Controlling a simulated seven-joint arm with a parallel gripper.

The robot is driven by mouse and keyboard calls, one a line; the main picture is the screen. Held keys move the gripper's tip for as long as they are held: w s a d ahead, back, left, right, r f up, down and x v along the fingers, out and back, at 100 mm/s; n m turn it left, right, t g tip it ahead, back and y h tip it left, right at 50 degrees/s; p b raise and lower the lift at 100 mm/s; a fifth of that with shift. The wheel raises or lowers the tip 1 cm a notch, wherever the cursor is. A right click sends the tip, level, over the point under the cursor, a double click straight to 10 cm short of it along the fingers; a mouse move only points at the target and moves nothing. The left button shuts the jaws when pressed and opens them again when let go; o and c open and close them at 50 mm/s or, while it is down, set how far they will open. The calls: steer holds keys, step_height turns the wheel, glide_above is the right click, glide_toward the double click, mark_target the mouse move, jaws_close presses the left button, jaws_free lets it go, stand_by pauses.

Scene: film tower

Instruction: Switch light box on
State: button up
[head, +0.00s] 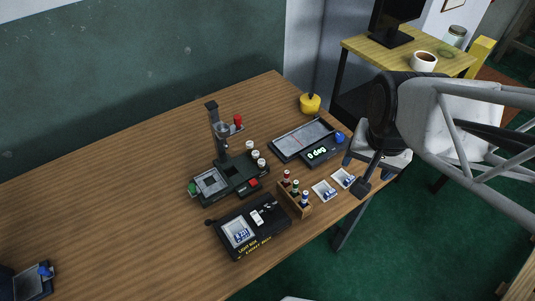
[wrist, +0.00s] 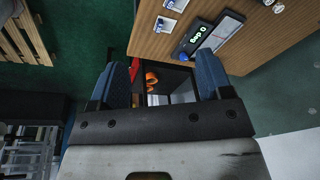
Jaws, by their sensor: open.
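The light box (head: 268,240) is a black box with yellow lettering near the front edge of the wooden table in the head view. A lit-looking white panel with a small blue-marked piece (head: 240,233) is on its left part, and a small white switch-like part (head: 258,217) is to the right of that. Which way the switch sits is too small to tell.
A film tower (head: 219,140) with a black base stands behind the light box. A wooden rack (head: 294,201) of small bottles and two white cards (head: 324,190) lie to its right. A scale (head: 320,151) with a blue knob is near my gripper. The table's left half is mostly clear.

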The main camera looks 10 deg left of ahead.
steer(key=w+a+f+m, duration=0.1)
steer(key=a+f+m, duration=0.2)
steer(key=a+f, duration=0.7)
steer(key=m+g, duration=0.1)
steer(key=m, duration=0.3)
glide_toward(257, 218)
steer(key=shift+w+d+f+y, duration=0.15)
steer(key=shift+d+f+y, duration=0.15)
steer(key=shift+y, duration=0.1)
steer(key=shift+f, duration=0.15)
steer(key=shift+w+a+f, duration=0.15)
steer(key=shift+f, duration=1.1)
steer(key=shift+w+a+f, duration=0.1)
steer(key=shift+a+f, duration=0.05)
steer(key=shift+f, duration=1.05)
steer(key=shift+w+a+f, duration=0.1)
steer(key=shift+w+f, duration=0.05)
steer(key=shift+f, duration=1.1)
